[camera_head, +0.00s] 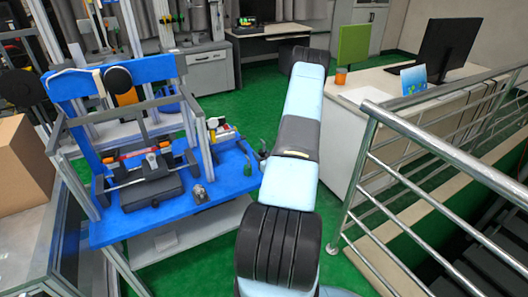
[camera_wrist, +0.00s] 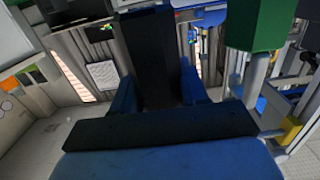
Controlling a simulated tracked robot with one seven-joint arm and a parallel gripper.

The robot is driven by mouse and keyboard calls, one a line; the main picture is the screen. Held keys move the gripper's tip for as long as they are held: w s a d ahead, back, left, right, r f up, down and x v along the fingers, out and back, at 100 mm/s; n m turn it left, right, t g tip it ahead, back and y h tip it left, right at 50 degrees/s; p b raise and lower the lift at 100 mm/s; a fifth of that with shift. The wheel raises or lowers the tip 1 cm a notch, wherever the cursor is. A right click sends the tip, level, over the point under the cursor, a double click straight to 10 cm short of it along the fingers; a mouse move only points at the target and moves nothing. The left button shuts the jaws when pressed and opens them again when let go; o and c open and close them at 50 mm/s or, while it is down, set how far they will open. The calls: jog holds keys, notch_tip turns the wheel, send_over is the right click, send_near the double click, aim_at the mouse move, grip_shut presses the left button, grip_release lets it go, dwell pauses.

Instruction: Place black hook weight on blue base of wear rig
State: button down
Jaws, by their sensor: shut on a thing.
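In the wrist view, my gripper (camera_wrist: 160,92) is shut, its blue fingers on either side of a tall black block. I take this block to be the black hook weight (camera_wrist: 148,55); its hook does not show clearly. The blue base (camera_head: 150,218) of the wear rig is at the left in the head view, with the rig's frame and dark mechanism on it. A small dark grey piece (camera_head: 200,194) stands on the base near its front. My arm stretches up the middle of the head view, right of the base, and hides most of my gripper there.
A cardboard box (camera_head: 22,165) stands left of the rig. Metal railings (camera_head: 420,150) run along the right beside stairs. A white desk (camera_head: 385,108) with a monitor (camera_head: 450,45) stands behind them. Bare blue surface shows along the base's front and right side.

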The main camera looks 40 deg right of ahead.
jog(key=shift+f, duration=0.6)
jog(key=c, duration=0.6)
grip_release()
jog(key=shift+s, duration=0.1)
jog(key=v, duration=1.2)
jog(key=shift+a, duration=0.15)
